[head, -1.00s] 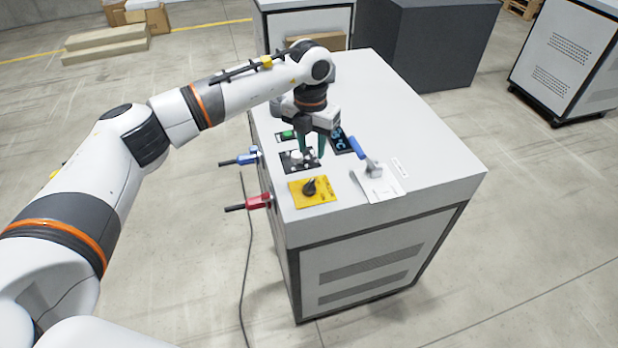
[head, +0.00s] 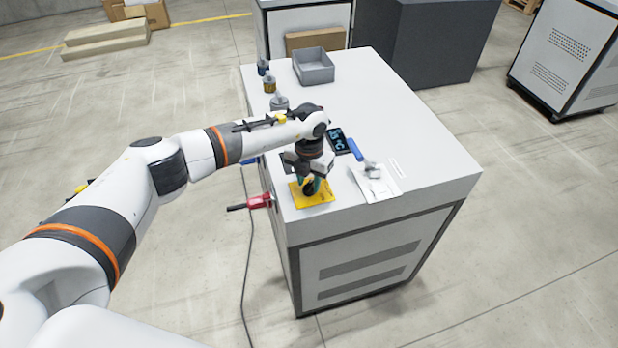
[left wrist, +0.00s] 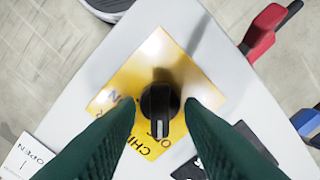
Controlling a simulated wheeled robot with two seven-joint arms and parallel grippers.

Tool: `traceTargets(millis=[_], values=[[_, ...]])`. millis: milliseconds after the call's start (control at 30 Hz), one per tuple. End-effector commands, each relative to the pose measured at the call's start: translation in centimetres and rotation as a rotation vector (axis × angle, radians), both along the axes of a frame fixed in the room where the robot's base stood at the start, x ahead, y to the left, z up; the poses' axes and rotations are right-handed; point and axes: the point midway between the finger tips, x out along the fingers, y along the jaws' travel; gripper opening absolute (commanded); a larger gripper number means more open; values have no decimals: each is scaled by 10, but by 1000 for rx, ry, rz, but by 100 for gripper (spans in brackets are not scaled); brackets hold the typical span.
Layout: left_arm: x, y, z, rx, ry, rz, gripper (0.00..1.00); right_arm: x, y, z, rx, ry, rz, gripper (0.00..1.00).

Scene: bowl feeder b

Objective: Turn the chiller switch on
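The chiller switch is a black rotary knob (left wrist: 160,108) on a yellow plate (head: 322,197) near the front left corner of the white cabinet top. In the left wrist view the plate (left wrist: 170,62) shows printed letters, partly hidden by the fingers. The knob's white mark points toward the bottom of that view. My left gripper (head: 311,186) points down at the knob. In the left wrist view its two green fingers (left wrist: 160,104) stand on either side of the knob, with a narrow gap at each side. It is open. The right gripper is not in view.
A grey bin (head: 314,72) and small containers stand farther back. The top's right side is clear.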

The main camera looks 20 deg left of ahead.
Motion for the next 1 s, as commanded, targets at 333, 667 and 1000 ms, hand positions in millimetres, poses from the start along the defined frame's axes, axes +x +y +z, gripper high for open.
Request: traceTargets(millis=[333,667,1000], values=[[0,0,0,0,0,0,5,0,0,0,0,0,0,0],[0,0,-1,0,0,-18,0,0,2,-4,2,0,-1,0],[0,0,-4,0,-1,-201,0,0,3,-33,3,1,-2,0]])
